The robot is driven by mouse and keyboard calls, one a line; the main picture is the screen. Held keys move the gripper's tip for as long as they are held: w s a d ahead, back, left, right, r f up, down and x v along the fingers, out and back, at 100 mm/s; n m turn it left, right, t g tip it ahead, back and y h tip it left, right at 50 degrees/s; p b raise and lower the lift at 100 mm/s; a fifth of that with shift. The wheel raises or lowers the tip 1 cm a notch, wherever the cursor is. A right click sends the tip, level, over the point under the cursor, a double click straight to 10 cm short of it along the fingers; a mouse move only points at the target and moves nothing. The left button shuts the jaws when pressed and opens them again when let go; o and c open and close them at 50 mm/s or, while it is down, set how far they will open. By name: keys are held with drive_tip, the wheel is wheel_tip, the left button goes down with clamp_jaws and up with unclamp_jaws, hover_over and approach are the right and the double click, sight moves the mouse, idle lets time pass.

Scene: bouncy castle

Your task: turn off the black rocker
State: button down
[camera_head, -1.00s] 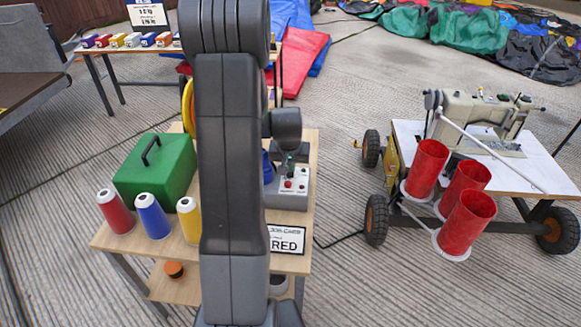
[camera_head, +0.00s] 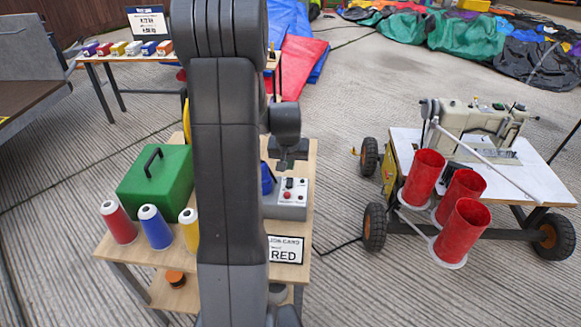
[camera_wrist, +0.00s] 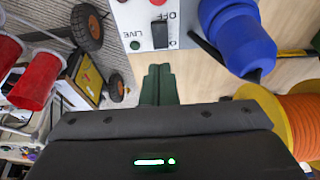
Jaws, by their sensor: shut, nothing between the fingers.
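The black rocker (camera_wrist: 160,35) is on the pale face of a grey control box (camera_wrist: 142,18), between a green "LIVE" lamp (camera_wrist: 135,46) and printing that includes "OFF". In the head view the rocker (camera_head: 289,183) shows small on the box (camera_head: 287,206). I cannot tell which way it is tilted. My gripper (camera_wrist: 158,68) is shut and empty, its dark green fingertips just short of the rocker in the wrist view. In the head view my gripper (camera_head: 284,166) is above and behind the box, apart from the rocker.
A blue plug (camera_wrist: 238,38) and an orange reel (camera_wrist: 298,120) are close beside the gripper. A green case (camera_head: 155,185) and several thread cones (camera_head: 155,228) share the bench. A "RED" card (camera_head: 286,250) hangs in front. A sewing-machine cart (camera_head: 530,180) stands right.

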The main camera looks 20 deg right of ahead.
drive_tip(key=s+v, duration=0.1)
drive_tip(key=v, duration=0.7)
drive_tip(key=shift+s+a, duration=0.25)
drive_tip(key=shift+a, duration=0.15)
drive_tip(key=shift+f, duration=0.2)
drive_tip(key=x, duration=0.3)
drive_tip(key=w+x, duration=0.1)
drive_tip(key=x, duration=0.4)
drive_tip(key=shift+w+d, duration=0.25)
drive_tip(key=shift+d, duration=0.15)
drive_tip(key=shift+w+d+g, duration=0.1)
drive_tip(key=shift+w+g, duration=0.15)
drive_tip(key=shift+g, duration=0.15)
drive_tip(key=shift+p+v, duration=0.35)
drive_tip(key=shift+v, duration=1.6)
drive_tip(key=shift+f, duration=0.15)
